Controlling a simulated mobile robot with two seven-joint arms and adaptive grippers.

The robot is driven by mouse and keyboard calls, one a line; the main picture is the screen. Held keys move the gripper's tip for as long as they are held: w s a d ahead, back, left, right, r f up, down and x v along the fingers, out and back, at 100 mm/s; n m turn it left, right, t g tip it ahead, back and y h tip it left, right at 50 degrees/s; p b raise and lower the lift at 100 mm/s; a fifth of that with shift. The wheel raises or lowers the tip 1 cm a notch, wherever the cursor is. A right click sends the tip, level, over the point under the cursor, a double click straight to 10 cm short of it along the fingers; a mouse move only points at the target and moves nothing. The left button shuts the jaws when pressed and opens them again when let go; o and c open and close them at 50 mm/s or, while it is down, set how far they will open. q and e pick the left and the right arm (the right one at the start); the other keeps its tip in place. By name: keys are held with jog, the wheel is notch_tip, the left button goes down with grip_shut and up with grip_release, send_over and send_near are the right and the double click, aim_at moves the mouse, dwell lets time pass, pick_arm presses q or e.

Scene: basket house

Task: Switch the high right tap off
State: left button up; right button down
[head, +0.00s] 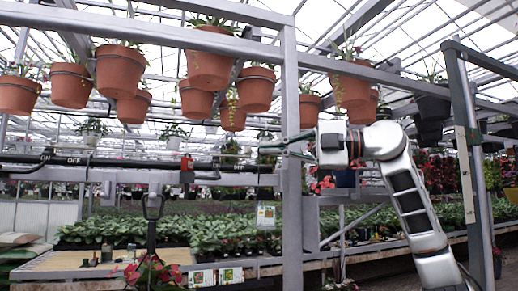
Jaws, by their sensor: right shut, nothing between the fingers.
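A dark horizontal pipe (130,162) runs along the left half, with a black lever and an "ON OFF" label (60,160) at its left end. A small red tap-like fitting (187,163) sits on the pipe further right. I cannot tell for sure which part is the high right tap. My right gripper (268,148) reaches in from the right at about pipe height. Its fingers point left, shut and empty, to the right of the red fitting and apart from it. They overlap the grey upright post in the picture. My left gripper is not in view.
The grey metal post (291,200) stands close to my right gripper. Several terracotta pots (208,71) hang from the beam above. Plant benches (225,262) fill the back, and a black loop handle (153,207) rises above a red-flowered plant. A second post (466,150) stands at right.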

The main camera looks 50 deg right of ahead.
jog(key=v, duration=0.8)
jog(key=shift+s+d+f, duration=0.15)
dwell(0.4)
